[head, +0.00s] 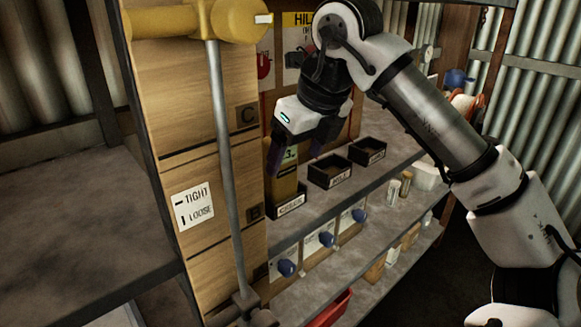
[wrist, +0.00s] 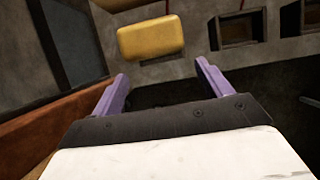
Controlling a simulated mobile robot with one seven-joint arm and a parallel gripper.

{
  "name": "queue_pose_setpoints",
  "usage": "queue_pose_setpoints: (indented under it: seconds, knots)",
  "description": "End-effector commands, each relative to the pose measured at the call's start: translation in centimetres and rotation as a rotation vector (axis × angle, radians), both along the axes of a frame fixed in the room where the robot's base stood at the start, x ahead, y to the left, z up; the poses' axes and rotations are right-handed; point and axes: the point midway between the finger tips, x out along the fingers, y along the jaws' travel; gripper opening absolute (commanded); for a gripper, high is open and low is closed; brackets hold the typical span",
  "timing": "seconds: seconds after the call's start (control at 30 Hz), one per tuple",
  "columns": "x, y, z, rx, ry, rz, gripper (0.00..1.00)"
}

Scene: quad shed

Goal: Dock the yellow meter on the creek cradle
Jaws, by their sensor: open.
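The yellow meter (head: 284,184) stands upright at the creek cradle (head: 291,206), a black tray with a label on its front. The meter's lower end appears to be inside the tray; how fully it is seated cannot be told. A small greenish display shows near its top. My gripper (head: 294,158) is at the meter's upper end in the head view and partly hides it. In the wrist view the purple fingers (wrist: 161,72) are spread with nothing between them. The meter's yellow top (wrist: 150,38) lies beyond the fingertips, apart from them.
Two empty black cradles, one labelled hill (head: 330,173) and another (head: 369,151), stand to the right on the shelf. A wooden panel (head: 195,150) and a grey pipe (head: 228,170) with a yellow fitting stand close at left. Blue knobs (head: 326,239) line the front below.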

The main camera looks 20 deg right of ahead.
Motion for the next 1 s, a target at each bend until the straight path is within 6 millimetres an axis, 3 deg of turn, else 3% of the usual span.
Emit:
queue_pose_setpoints:
  seconds: [0.1,0.3,1.0]
  knots:
    - [-0.9,-0.4,2.5,-0.002,-0.002,-0.003,0.78]
    - [-1.8,-0.7,4.8,0.000,0.000,-0.003,0.78]
    - [-2.1,-0.8,5.3,0.000,0.000,-0.001,0.78]
